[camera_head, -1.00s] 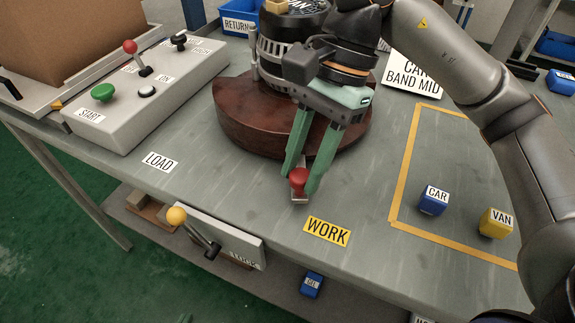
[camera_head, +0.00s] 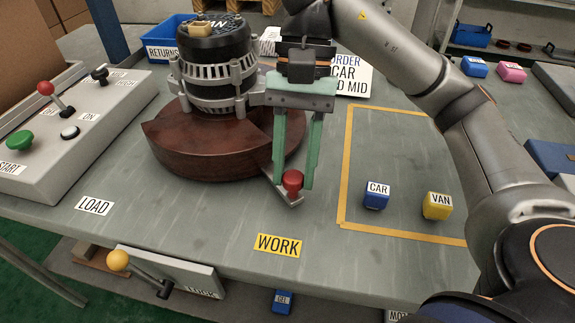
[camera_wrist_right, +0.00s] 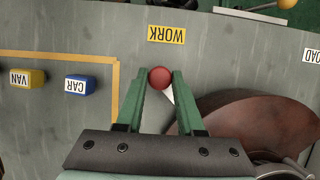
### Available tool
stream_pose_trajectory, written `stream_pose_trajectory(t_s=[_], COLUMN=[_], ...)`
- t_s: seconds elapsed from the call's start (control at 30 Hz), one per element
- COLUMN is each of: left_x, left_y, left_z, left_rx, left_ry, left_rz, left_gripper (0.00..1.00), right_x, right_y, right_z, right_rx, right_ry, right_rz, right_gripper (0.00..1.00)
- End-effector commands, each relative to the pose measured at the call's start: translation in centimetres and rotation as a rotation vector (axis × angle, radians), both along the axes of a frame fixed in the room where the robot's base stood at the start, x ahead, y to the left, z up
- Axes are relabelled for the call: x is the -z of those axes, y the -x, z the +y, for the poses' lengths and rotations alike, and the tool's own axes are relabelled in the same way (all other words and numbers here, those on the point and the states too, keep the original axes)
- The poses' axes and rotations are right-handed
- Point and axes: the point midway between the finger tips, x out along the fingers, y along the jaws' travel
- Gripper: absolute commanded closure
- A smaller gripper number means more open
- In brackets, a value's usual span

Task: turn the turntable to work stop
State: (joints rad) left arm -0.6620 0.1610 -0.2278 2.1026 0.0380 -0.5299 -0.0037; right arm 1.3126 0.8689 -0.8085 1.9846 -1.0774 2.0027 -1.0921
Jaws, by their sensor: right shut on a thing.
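The turntable (camera_head: 200,160) is a reddish-brown disc on the grey table, with a metal alternator (camera_head: 215,65) standing on it. Its handle ends in a red knob (camera_head: 292,181) at the front right, near the yellow WORK label (camera_head: 278,245). My right gripper (camera_head: 292,184) reaches down from above, with its green fingers shut on the red knob. In the right wrist view the knob (camera_wrist_right: 160,78) sits between the fingertips, and part of the turntable (camera_wrist_right: 255,125) shows beside them. My left gripper is not in view.
The white LOAD label (camera_head: 94,205) is at the front left. A control box (camera_head: 85,125) with levers and buttons stands at the left. A yellow-knobbed lever (camera_head: 118,260) is below the front edge. Blue CAR (camera_head: 376,195) and yellow VAN (camera_head: 437,206) blocks sit inside yellow tape.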

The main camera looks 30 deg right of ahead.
Motion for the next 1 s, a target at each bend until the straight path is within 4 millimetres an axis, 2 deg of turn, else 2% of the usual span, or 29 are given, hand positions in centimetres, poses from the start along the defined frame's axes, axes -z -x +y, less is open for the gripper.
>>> stream_pose_trajectory(t_s=[0.47,0.5,0.73,1.0], left_x=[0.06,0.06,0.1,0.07], left_y=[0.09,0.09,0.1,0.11], left_z=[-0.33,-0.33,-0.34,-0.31], left_rx=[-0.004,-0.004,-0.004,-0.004], left_ry=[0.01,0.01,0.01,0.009], left_rz=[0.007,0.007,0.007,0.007], left_gripper=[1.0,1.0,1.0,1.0], right_x=[-0.21,-0.21,-0.12,-0.14], right_y=[-0.09,-0.1,-0.05,-0.05], right_z=[-0.49,-0.5,-0.4,-0.33], right_rx=[-0.006,-0.004,-0.006,-0.008], right_ry=[0.006,0.006,0.005,0.004], right_rz=[-0.005,-0.006,-0.002,-0.002], right_gripper=[1.0,0.61,0.35,0.33])
